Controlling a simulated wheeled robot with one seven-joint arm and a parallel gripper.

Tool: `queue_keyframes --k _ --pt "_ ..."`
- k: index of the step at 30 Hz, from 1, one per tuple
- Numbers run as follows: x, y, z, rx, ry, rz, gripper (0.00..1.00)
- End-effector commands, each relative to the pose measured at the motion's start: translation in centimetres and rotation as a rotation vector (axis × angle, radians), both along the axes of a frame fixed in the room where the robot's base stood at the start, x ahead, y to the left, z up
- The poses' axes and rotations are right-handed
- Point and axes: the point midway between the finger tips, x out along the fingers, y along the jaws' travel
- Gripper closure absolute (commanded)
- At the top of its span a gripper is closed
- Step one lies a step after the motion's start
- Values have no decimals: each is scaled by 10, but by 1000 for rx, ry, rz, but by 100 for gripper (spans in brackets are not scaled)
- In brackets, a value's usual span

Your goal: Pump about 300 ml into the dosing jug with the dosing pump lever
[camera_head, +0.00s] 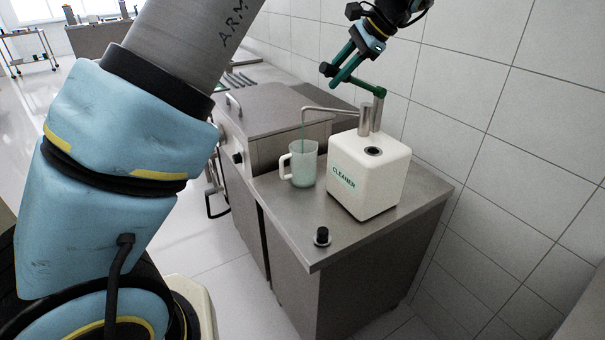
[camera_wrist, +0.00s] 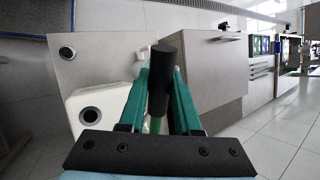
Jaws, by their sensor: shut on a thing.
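The pump's green lever (camera_head: 372,88) stands out to the left from the top of the pump post (camera_head: 377,112). My gripper (camera_head: 342,72) is shut on the lever's end; in the wrist view its green fingers (camera_wrist: 162,80) flank the dark lever handle (camera_wrist: 163,70). A thin spout (camera_head: 330,109) reaches left over the dosing jug (camera_head: 303,168), which is translucent with a handle on its left. The liquid level cannot be read.
A small black knob (camera_head: 322,235) sits near the counter's front corner. The steel counter (camera_head: 300,220) is otherwise bare in front of the jug. A steel lidded unit (camera_head: 270,110) stands to the left, and a tiled wall (camera_head: 480,110) is close behind.

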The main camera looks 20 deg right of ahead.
Motion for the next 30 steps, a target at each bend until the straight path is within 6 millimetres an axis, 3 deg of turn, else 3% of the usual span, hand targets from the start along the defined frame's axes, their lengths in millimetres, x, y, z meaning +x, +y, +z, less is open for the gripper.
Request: queue_keyframes --k 1,3,14,30 --pt "-1 1 -15 -28 -3 -2 100" --pt "-2 3 -21 -64 -10 -2 100" --pt "-3 10 -32 -163 -28 -2 100" --pt "-4 15 -78 -410 -77 -3 100"
